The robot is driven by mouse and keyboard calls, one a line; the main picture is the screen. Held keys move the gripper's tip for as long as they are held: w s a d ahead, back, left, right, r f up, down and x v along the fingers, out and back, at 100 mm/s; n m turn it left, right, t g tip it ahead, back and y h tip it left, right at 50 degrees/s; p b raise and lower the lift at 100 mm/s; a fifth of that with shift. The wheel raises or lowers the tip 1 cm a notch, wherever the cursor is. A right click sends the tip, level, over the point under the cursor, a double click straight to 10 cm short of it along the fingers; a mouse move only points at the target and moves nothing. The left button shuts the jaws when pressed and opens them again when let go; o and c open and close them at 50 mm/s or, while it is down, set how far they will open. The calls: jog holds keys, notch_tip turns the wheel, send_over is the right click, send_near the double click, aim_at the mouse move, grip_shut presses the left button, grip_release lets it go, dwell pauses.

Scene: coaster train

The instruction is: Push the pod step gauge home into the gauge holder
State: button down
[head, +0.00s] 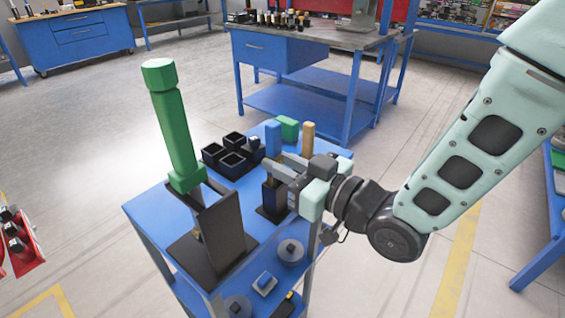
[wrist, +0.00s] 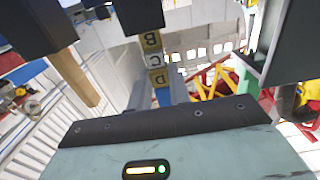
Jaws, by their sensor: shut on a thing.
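The gauge holder looks like the narrow black upright box (head: 273,198) directly below the fingers. The gauge's lower end is hidden, so I cannot tell how deep it sits in the holder.
A tall green piece (head: 175,125) stands in a large black stand (head: 220,232) at the left. Black open boxes (head: 233,165) sit behind. A wooden block (head: 308,138) and a green block (head: 287,128) stand nearby.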

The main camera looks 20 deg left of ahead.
aim_at(275, 180)
jog(key=shift+f+b, duration=2.05)
jog(key=shift+f, duration=0.15)
jog(key=shift+c, duration=2.1)
grip_release()
jog(key=shift+d, duration=0.1)
jog(key=b+v, duration=0.1)
jog(key=v, duration=0.5)
jog(key=shift+s+d+b, duration=0.2)
jog(key=shift+d+b, duration=0.15)
